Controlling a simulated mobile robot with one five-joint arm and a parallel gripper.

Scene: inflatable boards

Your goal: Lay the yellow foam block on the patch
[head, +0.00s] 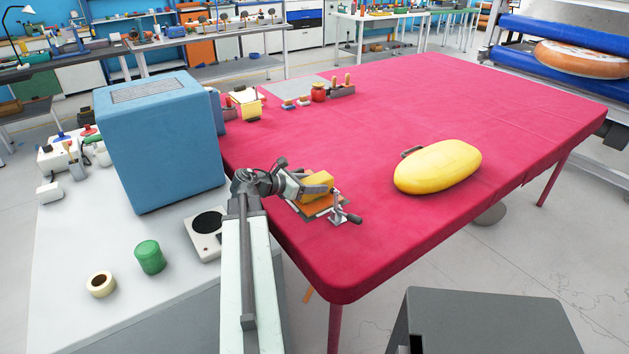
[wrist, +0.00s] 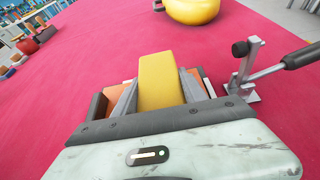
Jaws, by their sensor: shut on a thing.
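The yellow foam block (head: 317,185) is between the jaws of my gripper (head: 303,189), at the near left edge of the red-covered table. In the wrist view the block (wrist: 160,80) stands between the two grey fingers, and my gripper (wrist: 158,92) is shut on it. An orange piece (head: 318,206), which looks like the patch, lies under and around the block; its orange surface (wrist: 119,103) shows beside the fingers in the wrist view. The block and gripper hide much of it. I cannot tell whether the block touches it.
A metal clamp with a dark handle (head: 340,212) stands just right of the block. A yellow oval inflatable (head: 438,166) lies farther right on the red table (head: 400,110). A blue box (head: 163,140) stands left of my arm. The middle of the table is clear.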

